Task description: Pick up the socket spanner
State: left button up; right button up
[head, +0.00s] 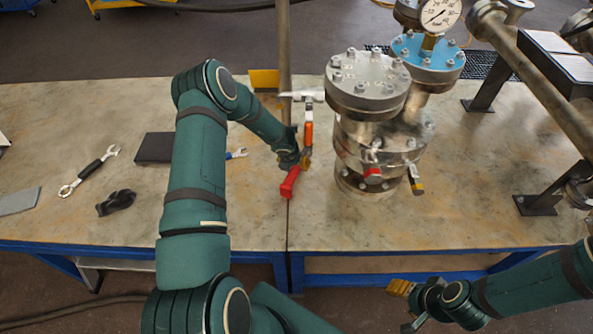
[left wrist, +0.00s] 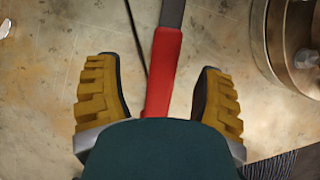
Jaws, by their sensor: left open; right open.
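A red-handled tool (head: 290,183) with a grey shaft lies on the bench beside the flanged vessel. It may be the socket spanner, but its head end does not show. My left gripper (head: 298,162) is over it and hides part of it. In the left wrist view the red handle (left wrist: 163,68) runs between the two open yellow fingers (left wrist: 160,98), with gaps on both sides. My right gripper (head: 402,305) is open and empty, in front of the bench's front edge at lower right.
A hammer (head: 308,132) with an orange handle is just behind the red tool. The vessel (head: 368,130) stands close to its right. A black-gripped wrench (head: 90,172), a dark block (head: 154,147) and a black item (head: 116,203) lie at left. The bench's front middle is clear.

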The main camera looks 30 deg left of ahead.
aim_at(296, 166)
pick_arm(q)
jog(key=shift+d+b+x, duration=0.1)
jog(key=shift+b+x, duration=0.2)
jog(key=shift+x, duration=1.1)
jog(key=shift+d+b+x, duration=0.15)
jog(key=shift+b+x, duration=0.15)
jog(key=shift+x, duration=1.05)
jog(key=shift+s, duration=0.1)
grip_shut()
